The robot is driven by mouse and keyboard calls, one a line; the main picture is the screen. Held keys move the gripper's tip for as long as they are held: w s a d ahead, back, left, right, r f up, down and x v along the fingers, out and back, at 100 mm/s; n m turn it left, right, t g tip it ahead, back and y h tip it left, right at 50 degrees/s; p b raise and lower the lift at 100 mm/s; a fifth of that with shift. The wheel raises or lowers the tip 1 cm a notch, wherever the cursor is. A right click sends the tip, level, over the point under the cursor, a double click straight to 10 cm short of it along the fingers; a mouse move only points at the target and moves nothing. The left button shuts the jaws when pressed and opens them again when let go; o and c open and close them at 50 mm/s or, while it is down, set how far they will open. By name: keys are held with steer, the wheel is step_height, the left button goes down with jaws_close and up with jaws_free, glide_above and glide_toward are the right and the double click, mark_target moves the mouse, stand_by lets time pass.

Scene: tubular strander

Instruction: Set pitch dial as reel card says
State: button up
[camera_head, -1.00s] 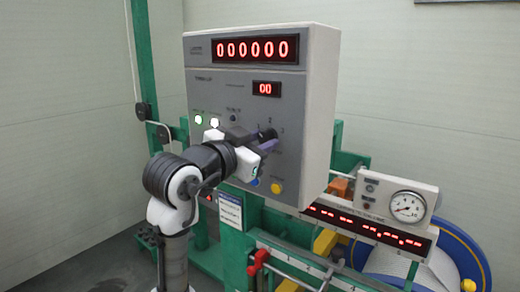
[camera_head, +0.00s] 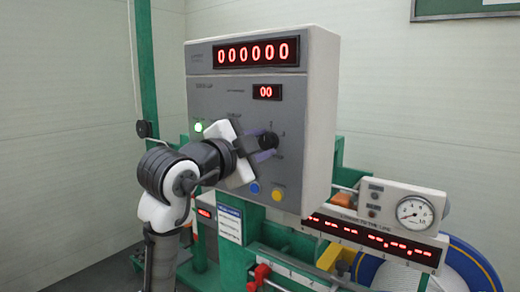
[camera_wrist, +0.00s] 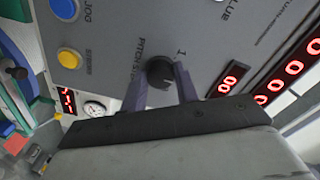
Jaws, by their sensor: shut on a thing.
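The pitch dial is a black knob (camera_head: 269,138) on the grey front of the control box. In the wrist view the knob (camera_wrist: 160,72) sits beside the lettering "PITCH", with a "1" printed near it. My gripper (camera_head: 261,143) is shut on the knob, with one purple-grey finger on each side of it; the fingers also show in the wrist view (camera_wrist: 160,82). A card with a blue header (camera_head: 230,223) hangs below the box; its text is too small to read. I cannot tell whether it is the reel card.
The box's large red display (camera_head: 253,52) reads 000000 and a small one (camera_head: 266,92) reads 00. A blue button (camera_head: 253,188) and a yellow button (camera_head: 279,193) lie below the dial. A round gauge (camera_head: 414,212) stands at the right. A green post (camera_head: 146,70) is at the left.

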stand_by(0.3)
steer(key=o, duration=1)
steer(key=b+v, duration=0.3)
steer(key=v, duration=1.1)
